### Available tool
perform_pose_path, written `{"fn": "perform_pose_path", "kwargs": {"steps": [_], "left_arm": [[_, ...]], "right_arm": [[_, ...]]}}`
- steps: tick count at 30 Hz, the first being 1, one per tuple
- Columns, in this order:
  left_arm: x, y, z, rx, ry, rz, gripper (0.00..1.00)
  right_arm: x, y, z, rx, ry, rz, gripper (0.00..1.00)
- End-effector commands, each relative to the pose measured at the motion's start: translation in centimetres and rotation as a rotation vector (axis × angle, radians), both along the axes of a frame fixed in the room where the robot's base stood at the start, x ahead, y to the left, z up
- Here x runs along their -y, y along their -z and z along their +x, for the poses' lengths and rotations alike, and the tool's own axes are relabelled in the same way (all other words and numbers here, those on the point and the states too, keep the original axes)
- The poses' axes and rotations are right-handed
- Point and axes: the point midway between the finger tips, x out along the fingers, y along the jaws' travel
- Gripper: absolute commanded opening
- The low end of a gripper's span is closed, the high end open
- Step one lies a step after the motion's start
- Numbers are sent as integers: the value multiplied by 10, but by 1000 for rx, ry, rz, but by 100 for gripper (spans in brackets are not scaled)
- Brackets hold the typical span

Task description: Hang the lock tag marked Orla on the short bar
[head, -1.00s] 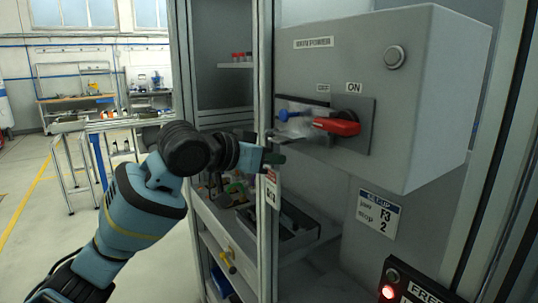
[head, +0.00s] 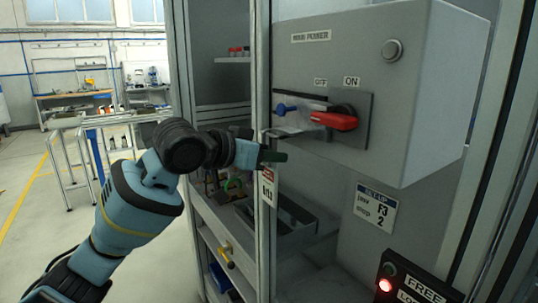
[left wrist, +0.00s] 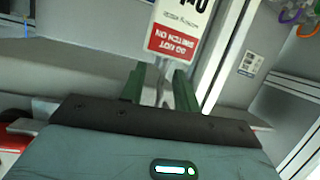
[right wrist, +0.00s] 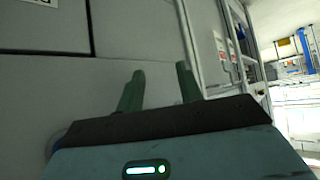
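The lock tag marked Orla (head: 267,187), white with a red band, hangs at the cabinet's front post just below my left gripper (head: 273,156). In the left wrist view the tag (left wrist: 181,22) is upside down, just past the fingertips, with "DO NOT SWITCH ON" on the red band. The left gripper's green fingers (left wrist: 160,85) stand apart, with a thin grey piece between them; I cannot tell whether it is the tag's loop or a bar. A short thin bar (head: 271,134) shows near the post above the gripper. My right gripper (right wrist: 159,90) is open and empty, facing grey panels.
A grey switch box (head: 420,90) with a red handle (head: 334,120) at ON stands right of the gripper. A set-up label (head: 376,207) and a control box with a lit red button (head: 386,285) are lower right. Shelves with a tray (head: 290,215) lie behind the post.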

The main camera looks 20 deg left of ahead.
Motion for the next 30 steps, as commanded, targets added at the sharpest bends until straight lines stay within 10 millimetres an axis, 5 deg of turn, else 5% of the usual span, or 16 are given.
{"fn": "perform_pose_path", "kwargs": {"steps": [15, 30], "left_arm": [[-34, -22, -56, 3, -1, 1, 31], [-37, -24, -62, 0, 0, 0, 31]], "right_arm": [[0, 1, -1, -3, -1, 0, 36], [0, 1, -1, -3, -1, 0, 36]]}}
